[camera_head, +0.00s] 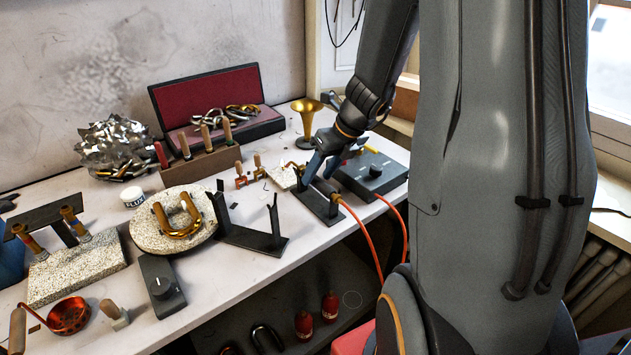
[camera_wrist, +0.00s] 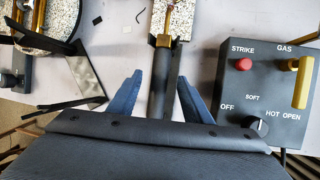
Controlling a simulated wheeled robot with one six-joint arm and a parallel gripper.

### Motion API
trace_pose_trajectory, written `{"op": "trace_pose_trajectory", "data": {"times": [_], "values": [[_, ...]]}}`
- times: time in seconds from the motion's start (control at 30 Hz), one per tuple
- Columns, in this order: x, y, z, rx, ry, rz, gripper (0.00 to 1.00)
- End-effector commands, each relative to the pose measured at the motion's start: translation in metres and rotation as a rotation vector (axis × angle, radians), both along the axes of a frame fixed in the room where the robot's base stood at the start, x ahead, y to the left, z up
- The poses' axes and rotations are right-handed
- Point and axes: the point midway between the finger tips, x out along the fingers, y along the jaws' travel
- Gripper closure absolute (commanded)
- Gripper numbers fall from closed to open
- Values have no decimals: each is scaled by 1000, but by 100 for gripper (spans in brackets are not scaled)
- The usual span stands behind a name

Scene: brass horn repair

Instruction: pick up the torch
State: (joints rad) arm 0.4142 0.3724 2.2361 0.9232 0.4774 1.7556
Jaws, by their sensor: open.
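The torch (camera_wrist: 163,84) shows in the wrist view as a dark tube with a brass front end (camera_wrist: 168,20) pointing up the picture. In the head view the torch (camera_head: 328,189) lies at its dark stand (camera_head: 318,206), with orange hoses running from it. My gripper (camera_wrist: 160,97) is open, with one blue finger on each side of the dark tube and visible gaps between. In the head view my gripper (camera_head: 314,165) reaches down over the torch and hides part of it. The rear of the torch is hidden by my gripper in the wrist view.
A control box (camera_wrist: 238,90) with STRIKE and GAS controls stands close on the right. An empty forked stand (camera_head: 252,238) and a speckled round block (camera_head: 150,235) are to the left. A brass bell (camera_head: 307,125) stands behind. Orange hoses (camera_head: 362,235) hang over the bench edge.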

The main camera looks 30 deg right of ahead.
Motion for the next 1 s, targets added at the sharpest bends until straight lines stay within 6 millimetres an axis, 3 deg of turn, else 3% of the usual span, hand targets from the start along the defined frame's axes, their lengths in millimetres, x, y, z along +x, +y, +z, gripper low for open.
{"op": "trace_pose_trajectory", "data": {"times": [0.1, 0.27, 1.0], "values": [[4, 5, -19, 2, 4, 2, 55], [9, 9, -31, 0, 2, 3, 55], [10, 9, -36, 0, 1, 2, 55]]}}
